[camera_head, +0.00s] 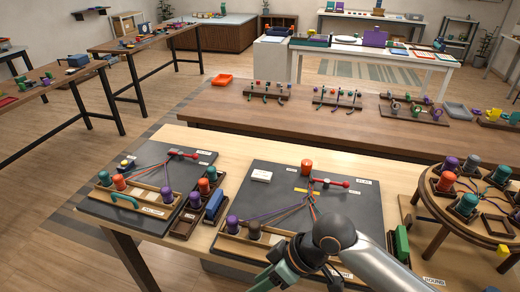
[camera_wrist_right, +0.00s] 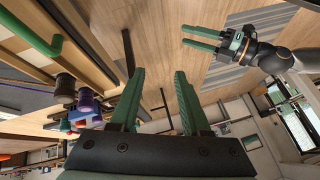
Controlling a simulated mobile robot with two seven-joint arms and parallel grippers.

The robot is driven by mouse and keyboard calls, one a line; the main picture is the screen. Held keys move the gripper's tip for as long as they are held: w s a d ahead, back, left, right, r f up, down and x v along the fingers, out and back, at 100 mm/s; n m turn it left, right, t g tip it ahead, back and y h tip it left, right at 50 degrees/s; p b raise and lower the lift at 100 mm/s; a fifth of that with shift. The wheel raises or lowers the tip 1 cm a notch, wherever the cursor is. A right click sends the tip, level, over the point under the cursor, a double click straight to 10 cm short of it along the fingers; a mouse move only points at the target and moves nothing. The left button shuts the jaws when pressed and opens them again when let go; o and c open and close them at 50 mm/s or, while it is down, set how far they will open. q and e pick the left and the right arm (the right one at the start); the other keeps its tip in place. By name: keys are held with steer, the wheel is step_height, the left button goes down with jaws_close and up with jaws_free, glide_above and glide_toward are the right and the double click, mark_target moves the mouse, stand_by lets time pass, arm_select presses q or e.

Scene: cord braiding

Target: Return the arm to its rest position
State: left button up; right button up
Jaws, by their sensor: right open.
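My right arm comes in from the lower right of the head view. Its gripper (camera_head: 264,272) is over the near edge of the middle dark board (camera_head: 270,180), partly cut off by the bottom of the picture. In the right wrist view, the right gripper's green fingers (camera_wrist_right: 160,72) are spread apart with nothing between them. My left gripper (camera_wrist_right: 184,36) shows at the upper right of that view, its two fingers apart and empty. It is not seen in the head view. Coloured cords (camera_head: 295,208) spread across the middle board to several bobbins.
A second dark board (camera_head: 120,210) with cords and bobbins lies to the left. A round wooden stand (camera_head: 440,205) with bobbins is at the right. A blue block (camera_head: 214,205) sits between the boards. Another long table (camera_head: 230,102) stands behind.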

steer(key=d+f+m+t+h, duration=0.1)
steer(key=d+f+m+t, duration=0.3)
steer(key=f, duration=0.3)
steer(key=d+f+m+t, duration=0.4)
steer(key=f, duration=0.3)
steer(key=s+d+f+m+t+h, duration=0.1)
steer(key=s+d+f+h, duration=0.2)
steer(key=s+d+f, duration=0.2)
steer(key=s+d, duration=0.3)
steer(key=d, duration=0.1)
steer(key=shift+s, duration=0.15)
steer(key=shift+f, duration=0.1)
